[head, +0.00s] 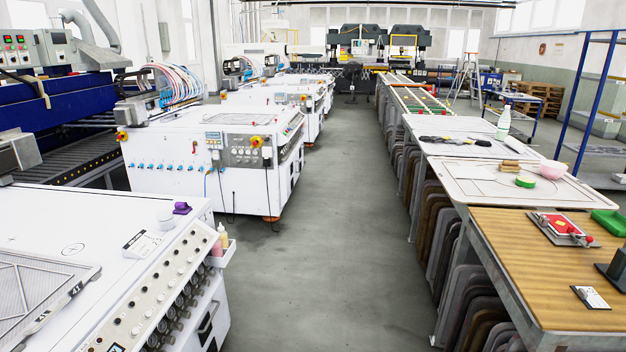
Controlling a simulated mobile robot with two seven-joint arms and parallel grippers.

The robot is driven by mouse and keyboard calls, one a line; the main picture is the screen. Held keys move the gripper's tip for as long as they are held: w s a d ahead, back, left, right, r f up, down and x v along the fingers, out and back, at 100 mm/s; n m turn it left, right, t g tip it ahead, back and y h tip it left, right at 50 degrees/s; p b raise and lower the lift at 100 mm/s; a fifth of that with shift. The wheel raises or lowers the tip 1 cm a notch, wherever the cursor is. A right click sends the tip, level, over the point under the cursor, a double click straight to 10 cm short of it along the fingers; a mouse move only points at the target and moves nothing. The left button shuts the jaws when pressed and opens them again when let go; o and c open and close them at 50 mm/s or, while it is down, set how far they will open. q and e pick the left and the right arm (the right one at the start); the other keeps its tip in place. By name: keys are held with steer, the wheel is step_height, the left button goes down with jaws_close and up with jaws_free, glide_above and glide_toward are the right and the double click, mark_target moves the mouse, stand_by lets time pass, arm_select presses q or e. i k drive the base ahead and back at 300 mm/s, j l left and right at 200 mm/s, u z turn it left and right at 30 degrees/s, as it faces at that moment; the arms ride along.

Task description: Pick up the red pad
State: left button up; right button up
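A red pad (562,223) appears to lie on a small pale plate with dark fittings, on the wood-topped table (500,255) at the right. Small red and grey parts next to it make its exact outline hard to tell. Neither of my grippers shows in the head view, so their state is hidden.
A green tray (610,222), a small black-and-white card-like item (590,297) and a dark stand (612,264) are on the same table. White machines (215,150) line the left. The grey aisle (325,220) between is clear.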

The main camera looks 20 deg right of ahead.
mark_target(558, 222)
steer(key=i+z, duration=0.25)
steer(key=z, duration=0.15)
steer(key=i+z, duration=0.2)
steer(key=z, duration=0.25)
steer(key=i+j+z, duration=0.15)
steer(key=z, duration=0.25)
steer(key=i+j+z, duration=0.2)
steer(key=i+z, duration=0.15)
steer(key=z, duration=0.15)
steer(key=i+j+z, duration=0.3)
steer(key=z, duration=0.15)
steer(key=i+j+z, duration=0.1)
steer(key=j, duration=0.2)
steer(key=i+j+z, duration=0.15)
steer(key=j, duration=0.15)
steer(key=i+j+z, duration=0.1)
steer(key=j, duration=0.25)
